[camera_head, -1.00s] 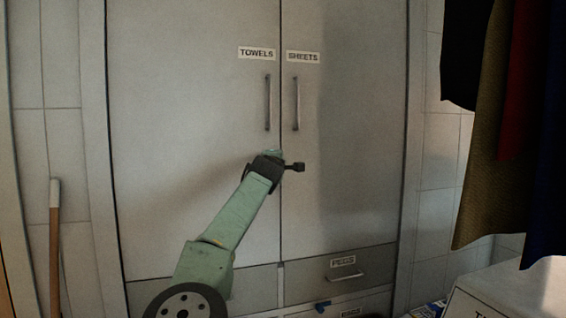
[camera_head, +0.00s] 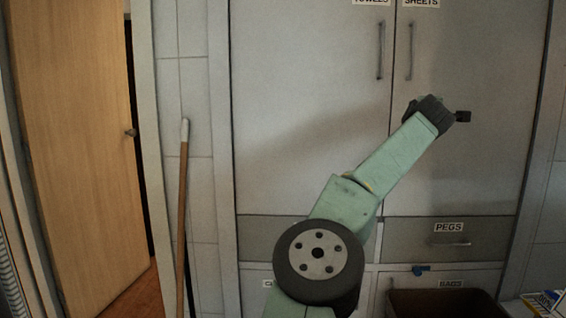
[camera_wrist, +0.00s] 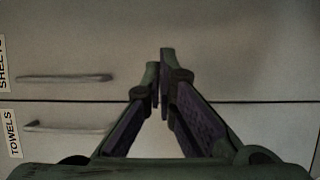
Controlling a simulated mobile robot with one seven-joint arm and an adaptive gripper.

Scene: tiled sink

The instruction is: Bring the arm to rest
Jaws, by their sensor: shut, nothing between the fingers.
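My gripper shows in the wrist view (camera_wrist: 159,82) with its two dark fingers closed together at the tips and nothing between them. In the head view my green arm reaches up and to the right, in front of the grey cupboard (camera_head: 310,100). Its dark end is near the cupboard's doors, below the handles; the fingers themselves are hard to make out there. The wrist view shows the two door handles (camera_wrist: 64,78) and the labels SHEETS and TOWELS on their side at the left. I cannot tell how far the fingers are from the doors.
A drawer labelled PEGS (camera_head: 450,240) is under the doors. A brown bin (camera_head: 445,303) stands at the bottom right. A wooden pole (camera_head: 181,225) leans on the tiled wall at the left, next to a wooden door (camera_head: 80,150) that stands ajar.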

